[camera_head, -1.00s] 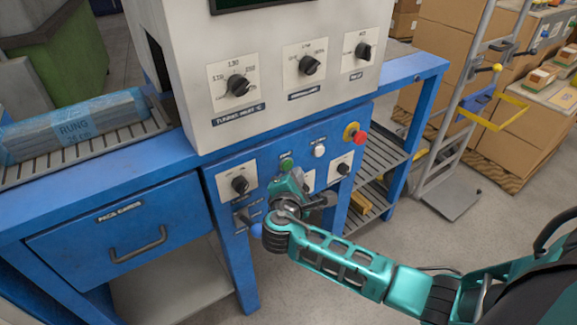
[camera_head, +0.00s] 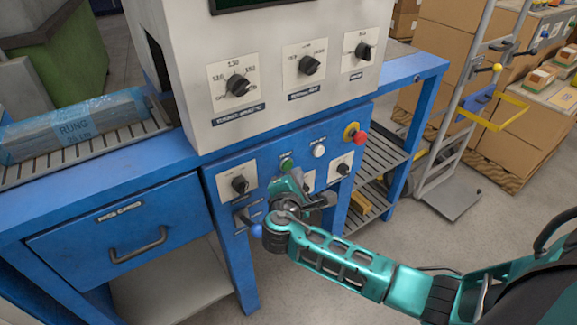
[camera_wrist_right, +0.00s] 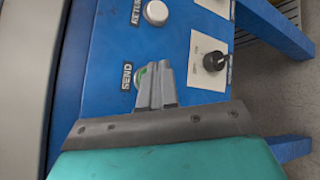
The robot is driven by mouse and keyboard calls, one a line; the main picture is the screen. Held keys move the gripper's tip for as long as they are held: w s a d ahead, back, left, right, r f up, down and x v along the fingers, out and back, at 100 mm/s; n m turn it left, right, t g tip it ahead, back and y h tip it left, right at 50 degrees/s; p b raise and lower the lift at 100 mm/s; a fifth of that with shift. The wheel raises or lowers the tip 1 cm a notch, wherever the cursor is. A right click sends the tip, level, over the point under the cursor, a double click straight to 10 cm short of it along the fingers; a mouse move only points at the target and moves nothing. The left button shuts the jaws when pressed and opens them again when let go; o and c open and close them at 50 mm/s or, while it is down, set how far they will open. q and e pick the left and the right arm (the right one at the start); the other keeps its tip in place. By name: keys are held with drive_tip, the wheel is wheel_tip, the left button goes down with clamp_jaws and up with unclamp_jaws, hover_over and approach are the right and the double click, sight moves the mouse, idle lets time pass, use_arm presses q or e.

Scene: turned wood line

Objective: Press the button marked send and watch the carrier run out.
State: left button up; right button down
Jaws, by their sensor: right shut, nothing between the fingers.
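The green button (camera_head: 286,164) sits on the blue front panel below the grey housing. In the right wrist view the green button (camera_wrist_right: 139,78) is beside the label SEND, partly hidden by my fingers. My right gripper (camera_head: 292,176) is shut and empty, its fingertips right at the green button. In the right wrist view the shut fingertips (camera_wrist_right: 153,70) overlap the button's edge; I cannot tell whether they touch or press it. A white button (camera_head: 319,151) sits to the right, labelled RETURN in the wrist view. No carrier can be made out. My left gripper is not in view.
A red knob on a yellow base (camera_head: 355,134) and black rotary switches are close by on the panel. A wrapped bundle marked RUNG (camera_head: 72,124) lies on the left rollers. A hand truck (camera_head: 455,150) and cardboard boxes stand at right. Floor in front is clear.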

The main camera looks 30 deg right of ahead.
idle(0.4)
drive_tip(key=shift+w, duration=0.45)
